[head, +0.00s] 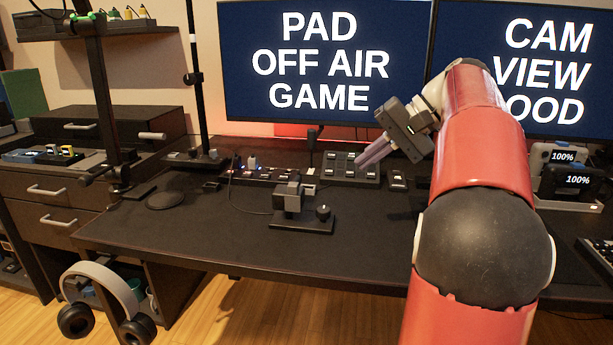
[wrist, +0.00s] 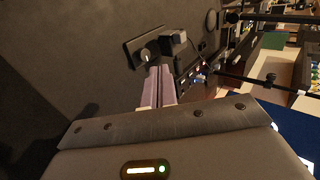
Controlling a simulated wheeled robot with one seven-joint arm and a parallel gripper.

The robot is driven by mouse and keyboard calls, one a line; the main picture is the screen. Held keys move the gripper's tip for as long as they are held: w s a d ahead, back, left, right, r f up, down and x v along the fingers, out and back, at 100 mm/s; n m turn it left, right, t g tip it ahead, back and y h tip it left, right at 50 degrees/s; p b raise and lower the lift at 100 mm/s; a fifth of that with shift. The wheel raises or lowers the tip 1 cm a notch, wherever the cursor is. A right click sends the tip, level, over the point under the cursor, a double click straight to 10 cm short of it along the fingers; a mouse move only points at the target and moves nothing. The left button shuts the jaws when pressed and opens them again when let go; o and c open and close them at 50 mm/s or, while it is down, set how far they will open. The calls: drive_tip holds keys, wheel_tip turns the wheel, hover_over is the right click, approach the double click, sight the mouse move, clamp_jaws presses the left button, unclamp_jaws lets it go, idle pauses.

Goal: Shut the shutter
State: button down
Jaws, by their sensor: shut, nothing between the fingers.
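A small grey block-shaped device (head: 292,196) stands on a flat black base (head: 303,220) on the desk, with a round dark knob (head: 323,212) on the base at its right. I cannot tell for sure which part is the shutter or how it stands. My gripper (head: 363,164) is above the desk to the right of this device, apart from it, with its fingers pointing down and left. Its fingers (wrist: 158,70) are shut and empty. In the wrist view, the device (wrist: 176,38) and the knob (wrist: 145,56) lie just beyond the fingertips.
A row of button panels (head: 268,175) runs along the back of the desk (head: 180,225). Monitors (head: 322,110) stand behind it. A black pole (head: 196,80) rises at the left. A round black puck (head: 165,200) lies left of the device. The desk's front left is clear.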

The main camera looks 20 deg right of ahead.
sight(291, 183)
drive_tip(key=x, duration=0.3)
drive_tip(key=r+b+x, duration=0.1)
drive_tip(key=x, duration=0.3)
drive_tip(key=w+x, duration=0.1)
drive_tip(key=x, duration=0.3)
drive_tip(key=shift+w+a+r+b, duration=0.15)
drive_tip(key=shift+a+r+b, duration=0.05)
drive_tip(key=shift+a+b, duration=0.2)
drive_tip(key=shift+w+a, duration=0.35)
drive_tip(key=shift+a, duration=0.25)
drive_tip(key=w+a, duration=0.1)
drive_tip(key=w+a+p, duration=0.1)
drive_tip(key=a, duration=0.1)
drive_tip(key=shift+a, duration=0.1)
